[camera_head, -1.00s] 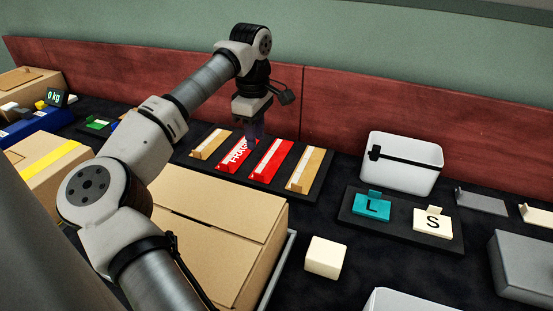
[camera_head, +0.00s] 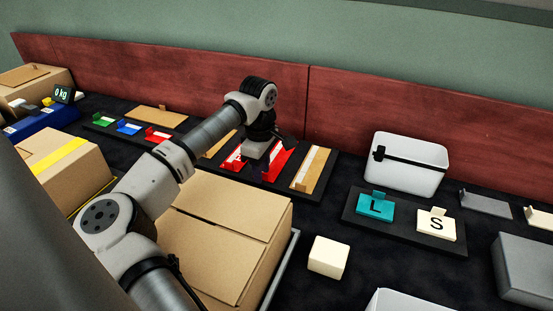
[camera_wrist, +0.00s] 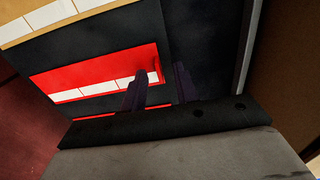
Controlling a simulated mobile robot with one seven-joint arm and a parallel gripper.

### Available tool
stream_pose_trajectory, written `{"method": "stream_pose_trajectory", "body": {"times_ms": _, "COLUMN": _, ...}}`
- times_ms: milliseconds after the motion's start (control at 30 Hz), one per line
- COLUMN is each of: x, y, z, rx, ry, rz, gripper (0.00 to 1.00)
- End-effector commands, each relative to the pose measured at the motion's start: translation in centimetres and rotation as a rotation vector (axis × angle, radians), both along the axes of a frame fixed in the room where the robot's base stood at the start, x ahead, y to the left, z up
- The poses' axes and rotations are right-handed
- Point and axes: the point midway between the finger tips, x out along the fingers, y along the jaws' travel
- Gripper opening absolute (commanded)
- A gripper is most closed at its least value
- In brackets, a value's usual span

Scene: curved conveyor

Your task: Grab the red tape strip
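The red tape strip (camera_head: 277,163) lies on a dark tray among other strips, partly hidden by my gripper in the head view. In the wrist view the red strip (camera_wrist: 95,78) has a white band along one edge and a small raised tab at its right end. My gripper (camera_wrist: 160,72) is open, its two dark fingers apart. One finger overlaps the strip's end in the picture and the other is just past it, with the tab between them in view. I cannot tell whether they touch it.
A red strip with white lettering (camera_head: 233,160) lies to the left and a tan strip (camera_head: 311,168) to the right. A cardboard box (camera_head: 220,225) stands in front. A white bin (camera_head: 408,165) and L and S cards are to the right.

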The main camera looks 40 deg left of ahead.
Motion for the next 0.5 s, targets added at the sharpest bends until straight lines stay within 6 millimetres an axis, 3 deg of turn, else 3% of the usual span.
{"method": "stream_pose_trajectory", "body": {"times_ms": 67, "x": 0.00, "y": 0.01, "z": 0.03, "rx": 0.000, "ry": 0.000, "rz": 0.000, "gripper": 0.29}}
{"method": "stream_pose_trajectory", "body": {"times_ms": 300, "x": 0.00, "y": 0.01, "z": 0.06, "rx": 0.000, "ry": 0.000, "rz": 0.000, "gripper": 0.00}}
{"method": "stream_pose_trajectory", "body": {"times_ms": 500, "x": 0.00, "y": 0.01, "z": 0.07, "rx": 0.000, "ry": 0.000, "rz": 0.000, "gripper": 0.00}}
